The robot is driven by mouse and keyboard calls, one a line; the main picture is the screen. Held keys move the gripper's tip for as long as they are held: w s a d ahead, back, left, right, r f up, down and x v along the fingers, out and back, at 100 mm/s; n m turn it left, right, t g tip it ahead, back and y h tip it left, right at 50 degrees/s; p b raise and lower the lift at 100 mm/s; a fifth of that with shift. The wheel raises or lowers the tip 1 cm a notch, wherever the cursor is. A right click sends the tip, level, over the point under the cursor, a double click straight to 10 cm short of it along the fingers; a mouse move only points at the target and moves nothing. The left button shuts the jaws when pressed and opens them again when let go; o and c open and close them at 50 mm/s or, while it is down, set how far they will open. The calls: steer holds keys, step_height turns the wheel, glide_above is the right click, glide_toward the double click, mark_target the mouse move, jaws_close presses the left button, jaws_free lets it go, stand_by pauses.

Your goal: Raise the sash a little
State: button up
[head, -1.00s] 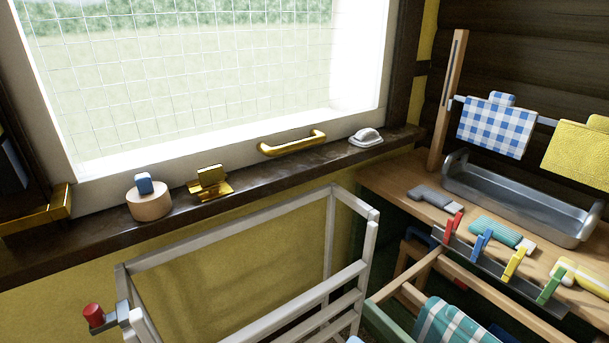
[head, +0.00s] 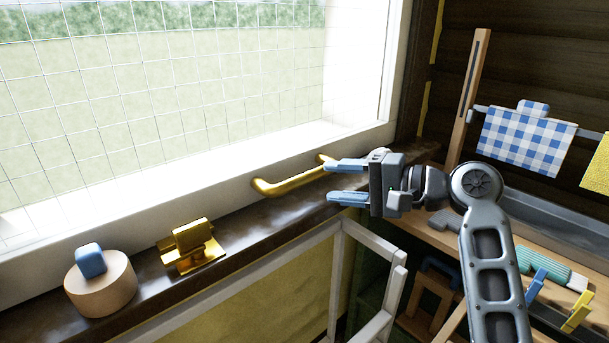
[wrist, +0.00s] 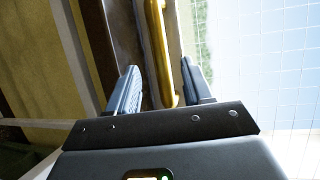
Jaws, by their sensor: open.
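The window sash has a white lower rail (head: 150,205) that sits down along the dark sill. A gold bar handle (head: 288,183) is on this rail, and its right end is partly hidden behind my gripper. My gripper (head: 334,181) is open at the handle's right end, its blue fingers pointing left. In the wrist view the handle (wrist: 158,48) runs lengthwise into the space between the open fingers (wrist: 160,82), closer to the right finger. I cannot tell whether a finger touches it.
On the dark sill (head: 230,232) stand a gold latch-like piece (head: 194,243) and a round wooden block (head: 102,284) with a blue block (head: 90,260) on top. A white rack (head: 394,290) stands below. A workbench with a metal trough and a checked cloth (head: 522,140) is at right.

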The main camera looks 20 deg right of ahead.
mark_target(309, 180)
steer(key=x, duration=0.7)
steer(key=shift+w+a, duration=0.2)
jaws_close()
stand_by(0.5)
